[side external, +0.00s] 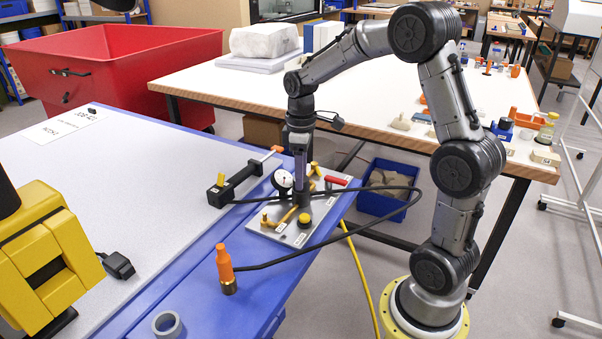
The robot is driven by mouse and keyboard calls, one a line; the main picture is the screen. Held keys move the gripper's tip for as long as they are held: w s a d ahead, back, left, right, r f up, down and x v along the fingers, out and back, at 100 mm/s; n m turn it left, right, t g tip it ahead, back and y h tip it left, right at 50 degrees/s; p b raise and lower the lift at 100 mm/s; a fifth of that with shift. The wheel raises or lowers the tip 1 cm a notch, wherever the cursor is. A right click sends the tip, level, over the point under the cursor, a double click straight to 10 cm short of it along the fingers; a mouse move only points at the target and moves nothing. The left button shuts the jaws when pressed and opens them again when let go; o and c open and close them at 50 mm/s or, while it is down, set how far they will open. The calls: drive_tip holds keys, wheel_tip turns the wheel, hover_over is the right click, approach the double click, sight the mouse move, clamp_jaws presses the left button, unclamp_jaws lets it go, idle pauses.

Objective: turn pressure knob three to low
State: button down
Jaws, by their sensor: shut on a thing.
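A grey valve panel (319,213) lies on the blue edge of the bench, carrying a round gauge (283,179), yellow knobs and small white labels. My gripper (302,203) points straight down over the middle of the panel, just right of the gauge. It is shut on a knob there, which the fingers mostly hide. One yellow knob (305,219) stands just in front of the fingers, and a yellow lever (266,221) sits at the front left. More yellow parts (315,169) show behind the gripper. The label numbers are too small to read, so I cannot tell which is knob three.
A red handle (336,180) is at the panel's back right. A black clamp bar (235,184) lies to the left. A black hose (345,245) loops from an orange-topped tool (225,268) around the panel. A yellow machine (45,255) stands at front left.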

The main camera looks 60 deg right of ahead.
drive_tip(key=shift+r+n, duration=0.1)
drive_tip(key=shift+n, duration=1.5)
drive_tip(key=shift+c, duration=1.6)
unclamp_jaws()
wheel_tip(320, 180, up, 14)
